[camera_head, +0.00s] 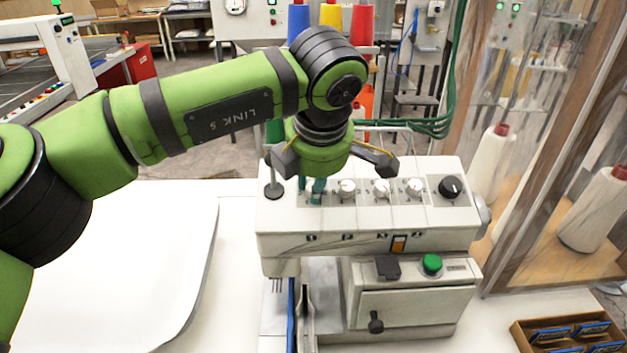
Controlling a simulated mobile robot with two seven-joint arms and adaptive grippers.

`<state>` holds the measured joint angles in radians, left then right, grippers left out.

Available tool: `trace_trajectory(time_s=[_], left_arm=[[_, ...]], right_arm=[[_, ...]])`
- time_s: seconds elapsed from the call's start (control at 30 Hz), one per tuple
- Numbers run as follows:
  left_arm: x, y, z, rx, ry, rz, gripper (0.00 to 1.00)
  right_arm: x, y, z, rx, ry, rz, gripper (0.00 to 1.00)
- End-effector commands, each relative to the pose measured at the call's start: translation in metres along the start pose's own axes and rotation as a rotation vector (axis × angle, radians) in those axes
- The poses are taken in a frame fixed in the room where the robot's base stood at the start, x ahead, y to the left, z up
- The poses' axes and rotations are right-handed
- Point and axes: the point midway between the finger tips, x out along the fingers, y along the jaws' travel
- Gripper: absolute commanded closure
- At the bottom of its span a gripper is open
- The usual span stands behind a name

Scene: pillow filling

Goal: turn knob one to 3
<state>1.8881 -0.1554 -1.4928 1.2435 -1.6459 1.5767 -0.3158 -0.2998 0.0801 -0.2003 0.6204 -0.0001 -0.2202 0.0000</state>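The sewing machine (380,215) stands on the white table with a row of dial knobs on its top face. The labels below read 1 to 4 from left to right. Knob one, above label 1 (311,238), is mostly hidden by my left gripper (312,188). The gripper points down, with its teal fingertips at the knob's place. I cannot tell whether they touch or grip it, nor read its setting. The second knob (346,188), third knob (381,188) and fourth knob (414,187) are white and uncovered. My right gripper is not in view.
A black knob (451,187) sits at the row's right end. A thin post (273,180) stands just left of the gripper. Thread cones (361,25) rise behind. A green button (432,263) is on the lower front. A white pillow-like sheet (130,260) lies left.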

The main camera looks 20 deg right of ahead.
Motion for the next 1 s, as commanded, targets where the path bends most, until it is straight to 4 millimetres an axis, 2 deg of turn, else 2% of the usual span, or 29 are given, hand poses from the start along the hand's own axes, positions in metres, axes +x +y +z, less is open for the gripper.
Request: trace_trajectory(time_s=[0.17, 0.4, 0.43, 0.47, 0.83, 1.0], left_arm=[[0.003, -0.001, -0.001, 0.048, 0.003, 0.002, 1.0], [0.001, 0.0, -0.001, 0.057, 0.004, 0.001, 1.0], [0.001, 0.0, -0.001, 0.056, 0.004, 0.001, 0.65], [0.001, 0.0, -0.001, 0.056, 0.004, 0.001, 0.54], [-0.002, 0.0, -0.001, 0.056, 0.001, 0.002, 0.54], [-0.022, 0.001, -0.001, 0.056, -0.001, 0.005, 0.54]], right_arm=[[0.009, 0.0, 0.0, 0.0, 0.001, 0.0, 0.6], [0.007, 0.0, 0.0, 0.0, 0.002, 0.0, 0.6], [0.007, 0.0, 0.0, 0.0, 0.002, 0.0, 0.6], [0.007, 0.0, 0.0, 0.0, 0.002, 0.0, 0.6], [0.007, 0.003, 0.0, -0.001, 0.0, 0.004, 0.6], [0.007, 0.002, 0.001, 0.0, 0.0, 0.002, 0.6]])
